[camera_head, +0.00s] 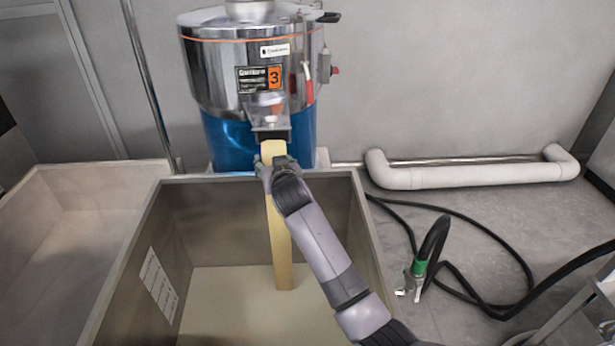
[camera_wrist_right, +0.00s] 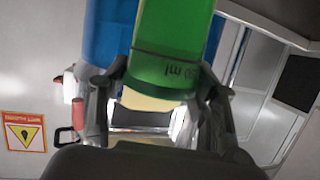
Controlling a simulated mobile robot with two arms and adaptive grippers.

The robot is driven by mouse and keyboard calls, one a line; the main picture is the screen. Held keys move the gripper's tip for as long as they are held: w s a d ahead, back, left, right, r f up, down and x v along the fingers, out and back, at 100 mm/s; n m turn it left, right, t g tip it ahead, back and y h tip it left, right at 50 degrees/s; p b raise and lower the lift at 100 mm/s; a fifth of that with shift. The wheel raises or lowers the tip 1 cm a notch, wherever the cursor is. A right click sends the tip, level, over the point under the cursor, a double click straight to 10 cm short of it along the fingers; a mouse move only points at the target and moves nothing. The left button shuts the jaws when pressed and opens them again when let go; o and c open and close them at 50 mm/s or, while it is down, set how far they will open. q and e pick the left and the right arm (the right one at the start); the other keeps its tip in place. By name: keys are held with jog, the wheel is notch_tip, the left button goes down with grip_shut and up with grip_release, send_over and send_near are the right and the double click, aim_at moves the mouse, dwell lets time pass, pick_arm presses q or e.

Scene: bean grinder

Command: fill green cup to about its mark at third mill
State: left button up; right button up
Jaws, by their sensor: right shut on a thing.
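The third mill (camera_head: 215,70), steel over blue with an orange "3" label, stands at the back of the head view. A pale yellow stream (camera_head: 279,245) runs from its spout (camera_head: 268,110) down to the bin floor. My right gripper (camera_head: 270,172) is just below the spout, at the stream. In the wrist view it (camera_wrist_right: 160,95) is shut on the green cup (camera_wrist_right: 172,30), whose dark mark line and "ml" print show. Yellow shows beside the cup between the fingers. The gripper hides the cup in the head view; its fill level cannot be told. My left gripper is not in view.
A large bin (camera_head: 120,262) with a paper label stands below the spout. Another pale bin (camera_head: 40,205) is at the left. A white pipe (camera_head: 470,177), a black hose (camera_head: 480,300) and a green-collared nozzle (camera_head: 417,268) lie at the right, on grey floor.

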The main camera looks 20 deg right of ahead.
jog(key=shift+d, duration=0.1)
jog(key=shift+s+d+r+p, duration=0.1)
jog(key=shift+d+p, duration=0.2)
jog(key=shift+p, duration=0.1)
jog(key=s+d+p, duration=0.2)
jog(key=d+p, duration=0.2)
jog(key=d, duration=0.3)
jog(key=shift+d, duration=0.2)
jog(key=shift+s, duration=0.1)
